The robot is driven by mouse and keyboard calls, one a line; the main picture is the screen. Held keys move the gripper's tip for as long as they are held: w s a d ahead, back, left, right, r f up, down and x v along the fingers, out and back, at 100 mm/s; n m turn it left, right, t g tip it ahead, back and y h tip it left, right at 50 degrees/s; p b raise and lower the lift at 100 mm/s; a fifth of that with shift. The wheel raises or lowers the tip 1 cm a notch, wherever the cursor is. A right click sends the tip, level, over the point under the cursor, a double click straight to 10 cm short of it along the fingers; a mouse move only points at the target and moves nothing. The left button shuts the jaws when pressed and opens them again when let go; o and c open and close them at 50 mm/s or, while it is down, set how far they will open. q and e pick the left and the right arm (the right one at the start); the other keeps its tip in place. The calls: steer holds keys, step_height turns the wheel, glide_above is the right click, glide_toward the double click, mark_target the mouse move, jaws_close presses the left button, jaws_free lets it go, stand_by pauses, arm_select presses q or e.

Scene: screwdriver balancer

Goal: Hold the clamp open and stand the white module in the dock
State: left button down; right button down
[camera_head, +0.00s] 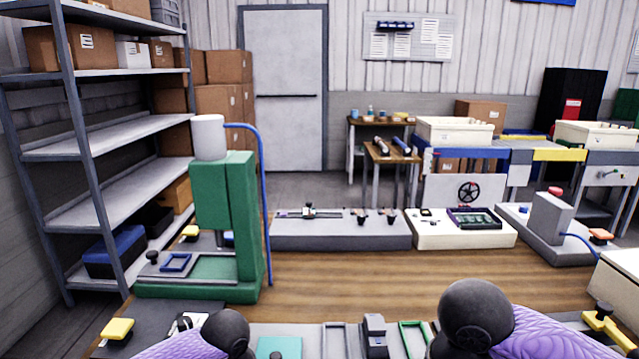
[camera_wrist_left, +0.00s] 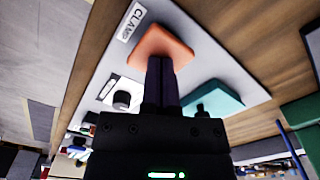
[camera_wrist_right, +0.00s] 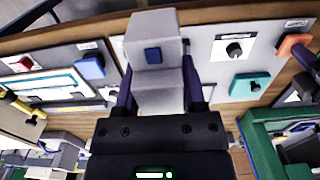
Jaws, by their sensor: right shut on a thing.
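In the right wrist view a pale grey-white block with a blue square (camera_wrist_right: 152,32), apparently the white module, sits between the fingers of my right gripper (camera_wrist_right: 158,72), which is shut on it. In the left wrist view my left gripper (camera_wrist_left: 160,62) has its fingers together at an orange pad (camera_wrist_left: 163,46) beside the label CLAMP. I cannot tell whether they press on it. A black knob (camera_wrist_left: 122,100) and a teal block (camera_wrist_left: 212,98) are on the same pale plate. The dock cannot be made out with certainty. In the head view both grippers are out of sight below the picture.
A tall green press (camera_head: 226,222) stands at the left of the wooden bench (camera_head: 345,282). Grey and white fixtures (camera_head: 340,232) line the bench's back. The bench middle is clear.

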steer(key=shift+w+a+f, duration=0.3)
steer(key=shift+w+f, duration=1.35)
steer(key=shift+w, duration=0.3)
steer(key=shift+w+a+f, duration=0.25)
steer(key=shift+w+f, duration=1.45)
steer(key=shift+w, duration=0.25)
steer(key=shift+w+a+f, duration=0.3)
steer(key=shift+w+f, duration=1.35)
steer(key=shift+w, duration=0.3)
steer(key=shift+f, duration=0.75)
